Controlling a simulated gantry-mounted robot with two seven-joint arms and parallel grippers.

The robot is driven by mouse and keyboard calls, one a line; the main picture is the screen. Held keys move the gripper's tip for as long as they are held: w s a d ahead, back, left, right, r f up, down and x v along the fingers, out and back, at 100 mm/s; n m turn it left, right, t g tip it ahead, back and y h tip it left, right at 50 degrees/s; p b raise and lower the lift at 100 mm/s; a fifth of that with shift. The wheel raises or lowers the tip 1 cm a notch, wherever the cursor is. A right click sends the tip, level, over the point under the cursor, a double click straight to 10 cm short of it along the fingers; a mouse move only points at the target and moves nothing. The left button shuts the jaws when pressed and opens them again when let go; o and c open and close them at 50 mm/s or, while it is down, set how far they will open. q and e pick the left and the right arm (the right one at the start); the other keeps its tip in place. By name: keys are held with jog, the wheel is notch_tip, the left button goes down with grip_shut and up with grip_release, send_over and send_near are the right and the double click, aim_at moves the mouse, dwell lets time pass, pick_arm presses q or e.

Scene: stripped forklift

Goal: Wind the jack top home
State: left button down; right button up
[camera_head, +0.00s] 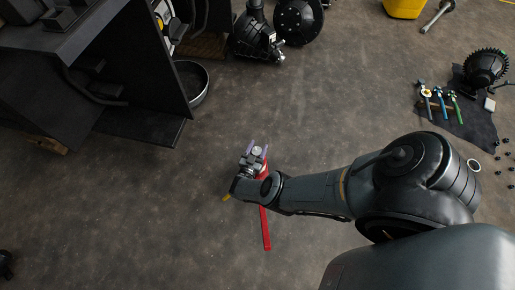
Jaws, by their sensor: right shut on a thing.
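A red jack stands on the floor in the middle of the view, mostly hidden under my right arm. Its red bar (265,228) sticks out toward the bottom of the picture, and a bit of red body (264,170) shows beside my gripper. The grey jack top (257,151) shows between the fingers. My right gripper (257,148) reaches in from the right and is shut on the jack top, with pale purple finger parts on either side. My wrist hides how the fingers touch it. My left gripper is not in view.
The stripped forklift body (105,70) stands at upper left, with a round pan (191,82) by it. Black machine parts (258,38) lie at the top. Tools on a dark cloth (470,125), a gear (486,66) and small loose parts lie right. Floor around the jack is clear.

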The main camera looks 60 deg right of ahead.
jog(key=shift+d+r, duration=0.1)
jog(key=shift+r, duration=0.05)
dwell(0.3)
jog(key=o, duration=0.6)
jog(key=shift+o, duration=1.8)
jog(key=shift+d, duration=0.1)
